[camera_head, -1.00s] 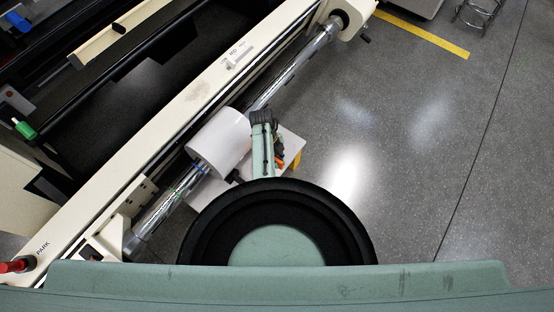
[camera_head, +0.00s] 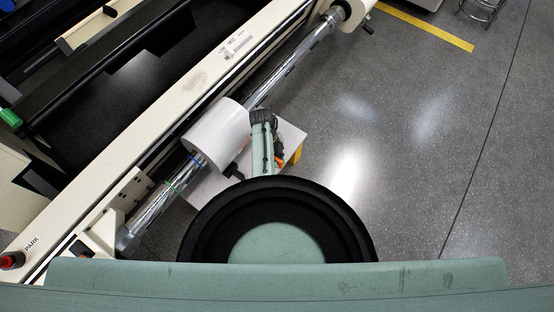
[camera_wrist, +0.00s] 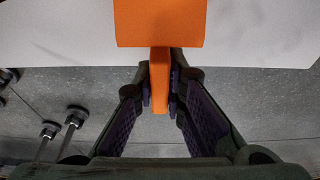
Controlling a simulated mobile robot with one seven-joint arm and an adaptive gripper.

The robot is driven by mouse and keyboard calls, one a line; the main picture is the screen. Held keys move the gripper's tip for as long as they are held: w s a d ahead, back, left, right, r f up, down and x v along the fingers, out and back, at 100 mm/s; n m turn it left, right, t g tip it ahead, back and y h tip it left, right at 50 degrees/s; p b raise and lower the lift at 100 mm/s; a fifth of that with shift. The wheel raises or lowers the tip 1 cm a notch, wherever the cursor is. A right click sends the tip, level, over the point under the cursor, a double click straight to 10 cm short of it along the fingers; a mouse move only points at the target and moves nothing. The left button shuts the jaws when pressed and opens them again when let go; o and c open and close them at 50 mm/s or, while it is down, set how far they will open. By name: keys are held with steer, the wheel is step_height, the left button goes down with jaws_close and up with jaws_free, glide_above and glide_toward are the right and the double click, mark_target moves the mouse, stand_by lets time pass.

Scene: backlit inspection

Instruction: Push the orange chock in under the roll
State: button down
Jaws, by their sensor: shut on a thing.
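The orange chock (camera_wrist: 160,24) fills the top centre of the wrist view, its wide block above and a narrow tongue hanging down. My gripper (camera_wrist: 160,84) is shut on that tongue, one dark finger on each side. The chock is in front of a pale flat surface. The white roll (camera_head: 219,134) sits around a shiny bar (camera_head: 290,72) in the head view, beside my green arm. I cannot make out the roll in the wrist view, so the gap between chock and roll cannot be told.
A white table or cart top (camera_head: 290,134) lies below the roll and arm, with a yellow part at its right edge. A long cream machine beam (camera_head: 150,118) runs diagonally behind the roll. Grey floor (camera_head: 400,170) to the right is open.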

steer(key=shift+w+a+b, duration=0.35)
steer(key=shift+w+a, duration=0.1)
steer(key=shift+a, duration=0.15)
steer(key=c, duration=1.6)
jaws_free()
steer(key=shift+o, duration=0.2)
steer(key=v, duration=1.2)
